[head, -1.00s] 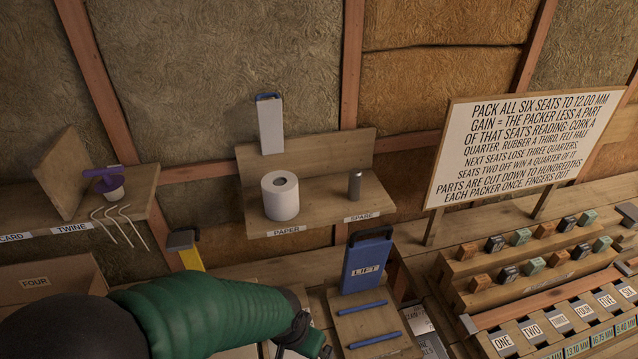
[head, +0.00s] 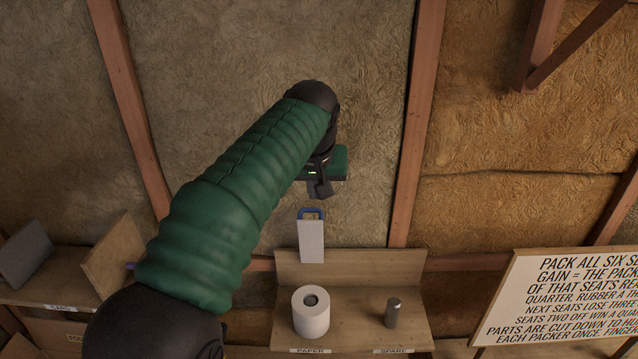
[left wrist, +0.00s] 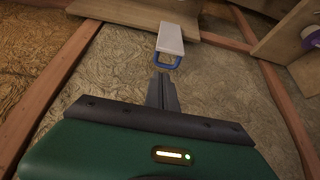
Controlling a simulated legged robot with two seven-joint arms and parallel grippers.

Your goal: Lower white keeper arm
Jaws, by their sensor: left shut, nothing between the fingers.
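The white keeper arm (head: 311,241) stands upright above the paper shelf, with a blue loop handle (head: 311,213) at its top. My left gripper (head: 319,190) is just above the blue loop, fingers shut and pointing down, with nothing between them. In the left wrist view the shut fingertips (left wrist: 161,82) point toward the blue loop (left wrist: 164,62) with a small gap, and the white arm (left wrist: 170,38) extends beyond it. My right gripper is in neither current view.
A paper roll (head: 311,311) and a grey metal cylinder (head: 392,312) stand on the wooden shelf (head: 355,330) below. A sign board (head: 560,295) stands at lower right. Wooden studs (head: 418,120) run up the insulated wall, and the wall around the gripper is clear.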

